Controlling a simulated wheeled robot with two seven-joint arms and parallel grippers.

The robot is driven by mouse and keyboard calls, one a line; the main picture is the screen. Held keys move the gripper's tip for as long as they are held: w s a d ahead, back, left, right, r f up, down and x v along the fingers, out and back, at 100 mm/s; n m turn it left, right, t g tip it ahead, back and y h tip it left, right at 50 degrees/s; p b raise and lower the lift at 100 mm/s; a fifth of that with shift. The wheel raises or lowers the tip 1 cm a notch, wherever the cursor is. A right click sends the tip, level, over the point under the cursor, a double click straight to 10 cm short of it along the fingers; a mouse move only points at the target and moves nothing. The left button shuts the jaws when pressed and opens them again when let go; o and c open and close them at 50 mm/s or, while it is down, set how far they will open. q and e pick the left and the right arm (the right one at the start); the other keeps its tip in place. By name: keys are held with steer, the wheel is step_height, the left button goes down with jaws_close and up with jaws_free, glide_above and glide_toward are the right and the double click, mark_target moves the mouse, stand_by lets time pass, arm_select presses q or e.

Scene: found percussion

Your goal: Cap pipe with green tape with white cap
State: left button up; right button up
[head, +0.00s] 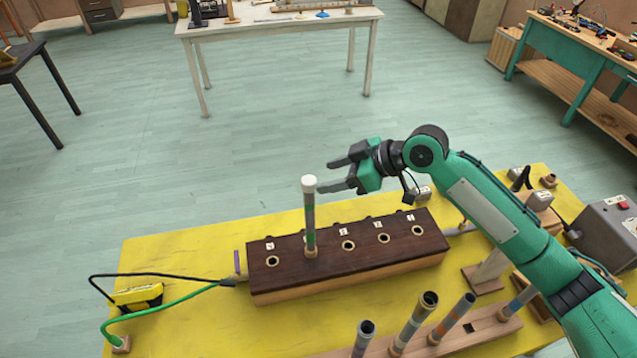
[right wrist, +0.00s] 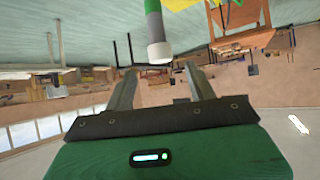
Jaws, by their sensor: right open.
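A grey pipe with green tape (head: 310,225) stands upright in a hole of the dark wooden block (head: 380,256). The white cap (head: 309,183) sits on its top end. My right gripper (head: 326,175) is open, with its fingers pointing left beside the cap. In the right wrist view, the white cap (right wrist: 160,52) and the pipe's green band (right wrist: 152,6) show just beyond the space between the two finger tips. Nothing is held between the fingers. My left gripper is not in view.
The block has several empty numbered holes on a yellow table (head: 200,320). In front, a wooden rack (head: 465,340) holds several upright pipes. A yellow device (head: 137,298) with cables lies at left, and a grey box (head: 608,233) stands at right.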

steer(key=b+v, duration=0.2)
steer(key=v, duration=0.6)
steer(key=shift+d+r, duration=0.2)
steer(key=shift+d, duration=0.1)
steer(key=shift+s, duration=0.15)
